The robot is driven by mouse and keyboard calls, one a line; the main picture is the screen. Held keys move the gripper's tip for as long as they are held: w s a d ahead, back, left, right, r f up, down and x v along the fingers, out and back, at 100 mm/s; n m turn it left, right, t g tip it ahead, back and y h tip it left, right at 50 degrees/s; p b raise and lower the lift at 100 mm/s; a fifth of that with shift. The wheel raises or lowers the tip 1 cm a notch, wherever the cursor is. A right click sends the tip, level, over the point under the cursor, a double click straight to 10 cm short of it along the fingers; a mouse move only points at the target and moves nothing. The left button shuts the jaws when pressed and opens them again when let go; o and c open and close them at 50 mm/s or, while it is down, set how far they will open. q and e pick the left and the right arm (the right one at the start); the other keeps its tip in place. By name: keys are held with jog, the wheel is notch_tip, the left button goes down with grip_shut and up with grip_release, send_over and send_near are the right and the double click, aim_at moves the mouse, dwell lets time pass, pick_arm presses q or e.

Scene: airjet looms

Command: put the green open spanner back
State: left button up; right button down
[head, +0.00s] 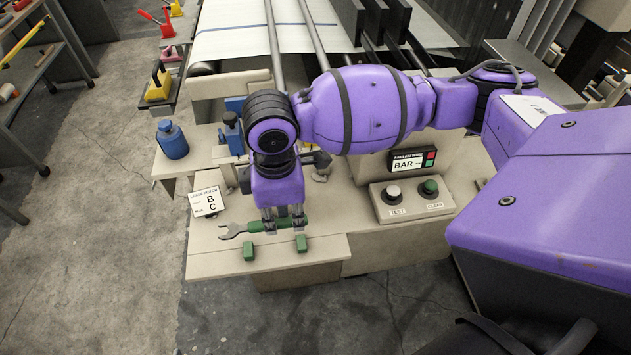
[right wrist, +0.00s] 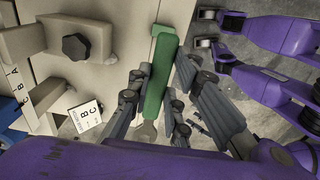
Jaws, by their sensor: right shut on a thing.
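The green open spanner (head: 262,226) has a green handle and a grey open jaw that points left. My right gripper (head: 284,222) reaches down from above and is shut on the green handle. In the right wrist view the handle (right wrist: 160,75) lies between the fingers of the gripper (right wrist: 158,98). Two small green blocks, a left one (head: 249,252) and a right one (head: 301,244), stand on the beige ledge (head: 215,264) in front of the spanner. The spanner appears apart from them. The gap under it is hard to judge. My left gripper does not show.
A control box (head: 412,204) with two knobs stands right of the gripper, below a BAR display (head: 405,163). A lease motion sign (head: 207,202) is at left. A blue bottle (head: 172,140) stands further back left. The front part of the ledge is mostly bare.

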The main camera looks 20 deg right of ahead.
jog(key=shift+r, duration=0.1)
jog(key=shift+w+a+f, duration=0.1)
jog(key=shift+w+f, duration=0.05)
jog(key=shift+f, duration=0.1)
notch_tip(320, 180, down, 4)
jog(key=shift+f+b, duration=0.25)
jog(key=shift+b, duration=0.05)
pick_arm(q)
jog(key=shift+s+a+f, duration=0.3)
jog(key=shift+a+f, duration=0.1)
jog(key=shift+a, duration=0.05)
pick_arm(e)
jog(key=shift+f, duration=1.05)
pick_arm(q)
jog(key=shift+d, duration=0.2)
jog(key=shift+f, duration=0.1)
pick_arm(e)
jog(key=shift+f, duration=0.2)
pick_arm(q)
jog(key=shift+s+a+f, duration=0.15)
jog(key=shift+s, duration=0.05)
pick_arm(e)
jog(key=shift+f, duration=0.85)
